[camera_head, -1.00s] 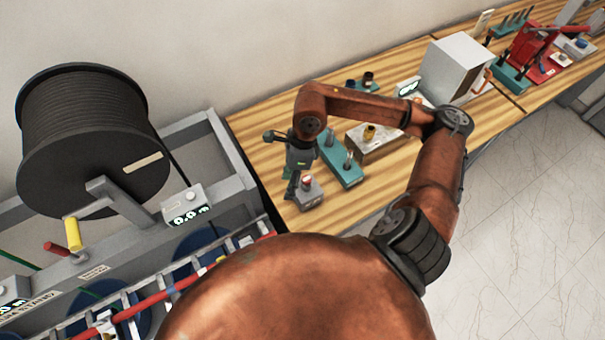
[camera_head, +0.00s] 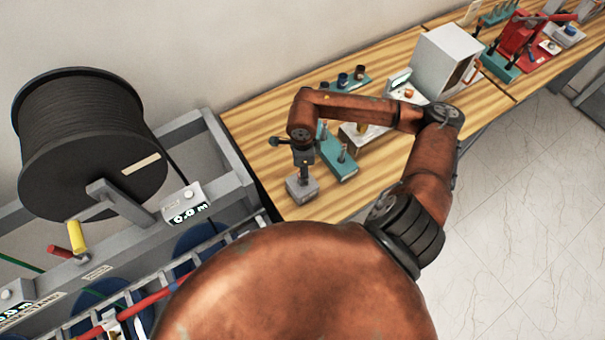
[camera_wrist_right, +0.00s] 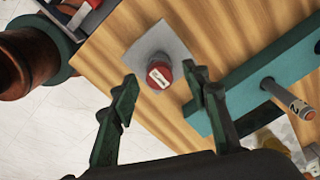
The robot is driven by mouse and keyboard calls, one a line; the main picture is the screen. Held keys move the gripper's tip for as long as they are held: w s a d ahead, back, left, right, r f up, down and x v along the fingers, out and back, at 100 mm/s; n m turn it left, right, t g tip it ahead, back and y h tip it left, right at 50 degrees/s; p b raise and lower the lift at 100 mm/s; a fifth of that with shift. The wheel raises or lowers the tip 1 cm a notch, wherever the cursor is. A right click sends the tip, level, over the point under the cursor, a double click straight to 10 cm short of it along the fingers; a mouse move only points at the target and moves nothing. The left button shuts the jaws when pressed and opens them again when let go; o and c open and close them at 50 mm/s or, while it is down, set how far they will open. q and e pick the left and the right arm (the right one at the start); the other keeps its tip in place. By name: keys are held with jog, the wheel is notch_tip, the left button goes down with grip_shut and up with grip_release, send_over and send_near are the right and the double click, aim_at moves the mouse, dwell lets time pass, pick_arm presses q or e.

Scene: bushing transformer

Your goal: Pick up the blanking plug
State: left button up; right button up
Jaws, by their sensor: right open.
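A red round plug with a pale label on top, which looks like the blanking plug (camera_wrist_right: 159,75), stands on a small grey block (camera_wrist_right: 150,45) in the right wrist view. In the head view the grey block (camera_head: 301,190) is at the table's front left corner, and the plug is hidden by my gripper. My right gripper (camera_head: 303,168) is over the block, pointing down. In the wrist view its two fingers (camera_wrist_right: 160,85) are spread, with the plug showing between the tips. I cannot tell their height above it. My left gripper is not in view.
A teal block (camera_head: 341,163) with upright pins stands just right of the grey block. Behind are a metal fixture (camera_head: 352,135), a teal rack (camera_head: 350,84) and a grey box (camera_head: 447,62). A cable drum (camera_head: 85,130) on a frame stands left of the table.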

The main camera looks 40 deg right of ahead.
jog(key=shift+c, duration=0.2)
jog(key=c, duration=0.9)
jog(key=shift+r, duration=0.1)
jog(key=shift+w+r, duration=0.1)
jog(key=shift+r, duration=0.45)
jog(key=s+d+r, duration=0.2)
jog(key=s+r, duration=0.9)
jog(key=s, duration=0.3)
jog(key=shift+r, duration=0.35)
